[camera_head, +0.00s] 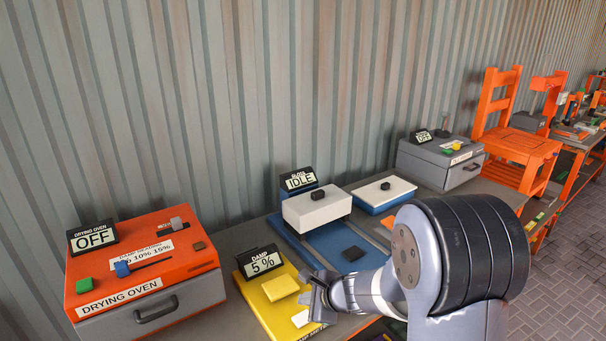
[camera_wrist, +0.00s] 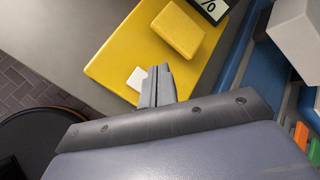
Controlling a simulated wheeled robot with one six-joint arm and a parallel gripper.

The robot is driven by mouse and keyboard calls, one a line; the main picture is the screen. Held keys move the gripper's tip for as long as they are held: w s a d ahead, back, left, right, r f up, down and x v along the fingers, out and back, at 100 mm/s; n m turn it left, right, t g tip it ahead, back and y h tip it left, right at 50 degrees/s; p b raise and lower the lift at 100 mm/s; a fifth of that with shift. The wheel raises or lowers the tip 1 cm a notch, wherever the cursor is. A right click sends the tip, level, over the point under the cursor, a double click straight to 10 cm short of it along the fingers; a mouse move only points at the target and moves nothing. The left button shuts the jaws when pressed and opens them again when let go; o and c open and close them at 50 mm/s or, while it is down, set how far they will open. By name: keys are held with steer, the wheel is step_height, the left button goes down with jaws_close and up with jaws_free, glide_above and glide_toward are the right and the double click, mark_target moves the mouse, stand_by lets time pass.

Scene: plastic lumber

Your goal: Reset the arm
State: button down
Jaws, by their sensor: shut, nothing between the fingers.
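My gripper (camera_head: 316,299) is at the lower middle of the head view, over the right edge of the yellow damp meter (camera_head: 262,298). In the wrist view its fingers (camera_wrist: 160,72) are shut with nothing between them. They point at the yellow plate (camera_wrist: 120,62), beside a small white piece (camera_wrist: 137,79). A raised yellow block (camera_wrist: 177,31) lies just past the fingertips. My arm reaches in from the right and hides part of the bench. Whether the fingers touch the plate cannot be told.
An orange drying oven (camera_head: 140,259) reading OFF stands at left. Right of the meter is a blue-based device (camera_head: 317,209) reading IDLE, with a white-topped blue tray (camera_head: 384,193) beside it. A corrugated wall closes the back.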

steer(key=shift+r+p, duration=0.4)
steer(key=shift+p, duration=1.15)
step_height(320, 180, up, 4)
steer(key=p, duration=0.3)
steer(key=shift+r, duration=0.2)
steer(key=shift+f, duration=0.15)
